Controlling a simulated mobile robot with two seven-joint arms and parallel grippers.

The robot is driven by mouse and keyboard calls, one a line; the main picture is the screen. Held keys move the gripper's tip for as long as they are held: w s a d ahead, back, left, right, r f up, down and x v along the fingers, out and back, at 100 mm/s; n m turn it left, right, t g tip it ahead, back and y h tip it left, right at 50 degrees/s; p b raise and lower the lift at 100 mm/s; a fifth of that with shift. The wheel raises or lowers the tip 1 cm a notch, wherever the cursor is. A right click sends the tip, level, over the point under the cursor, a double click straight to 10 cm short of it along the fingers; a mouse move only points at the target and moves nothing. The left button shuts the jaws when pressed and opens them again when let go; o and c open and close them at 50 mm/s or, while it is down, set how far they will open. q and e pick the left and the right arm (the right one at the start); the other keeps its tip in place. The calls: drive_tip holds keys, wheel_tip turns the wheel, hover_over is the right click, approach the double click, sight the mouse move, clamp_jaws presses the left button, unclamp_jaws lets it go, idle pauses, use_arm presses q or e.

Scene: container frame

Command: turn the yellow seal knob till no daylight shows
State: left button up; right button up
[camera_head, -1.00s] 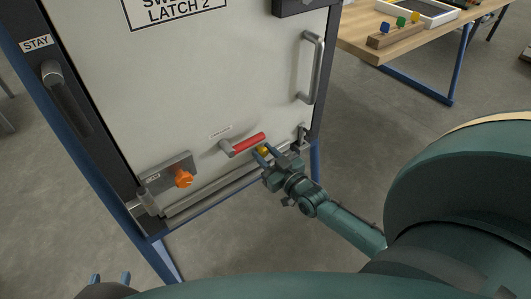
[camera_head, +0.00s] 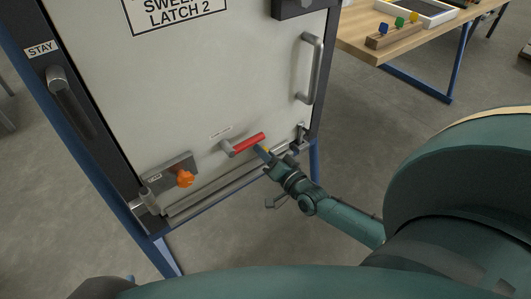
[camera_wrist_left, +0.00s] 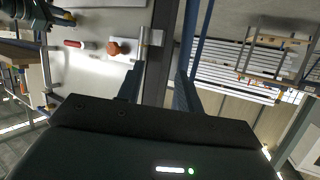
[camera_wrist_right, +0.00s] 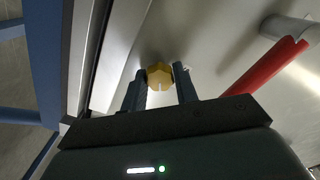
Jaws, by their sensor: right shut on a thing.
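The yellow seal knob (camera_wrist_right: 159,75) is a small lobed knob low on the pale door panel, with a pale slot mark on its face. In the head view only a sliver of the knob (camera_head: 266,150) shows past my fingers. My right gripper (camera_wrist_right: 160,82) has one finger on each side of the knob and is shut on it; it also shows in the head view (camera_head: 265,153). My left gripper (camera_wrist_left: 160,85) is open and empty, away from the knob. I cannot make out any daylight at the seal.
A red-handled lever (camera_head: 243,144) sits just above and left of the knob. An orange knob (camera_head: 184,179) on a metal plate is farther left. A metal rail (camera_head: 225,185) runs along the door's bottom. A wooden table (camera_head: 425,45) stands at the back right.

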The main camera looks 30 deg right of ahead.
use_arm(q)
drive_tip(key=shift+w+d+r+m+t+h+b, duration=0.1)
drive_tip(key=shift+w+d+m+t+h+b, duration=0.25)
drive_tip(key=shift+t+b, duration=0.45)
drive_tip(key=shift+d+r+m+t+h+b, duration=0.1)
drive_tip(key=shift+d+m+t+h+b, duration=0.15)
drive_tip(key=shift+t+h+b, duration=0.6)
drive_tip(key=shift+w+d+m+t+h+b, duration=0.15)
drive_tip(key=shift+m+t+b, duration=0.25)
drive_tip(key=shift+b, duration=0.8)
use_arm(e)
drive_tip(key=shift+f+m, duration=0.15)
drive_tip(key=shift+m, duration=8.75)
drive_tip(key=o, duration=1)
drive_tip(key=shift+c, duration=0.2)
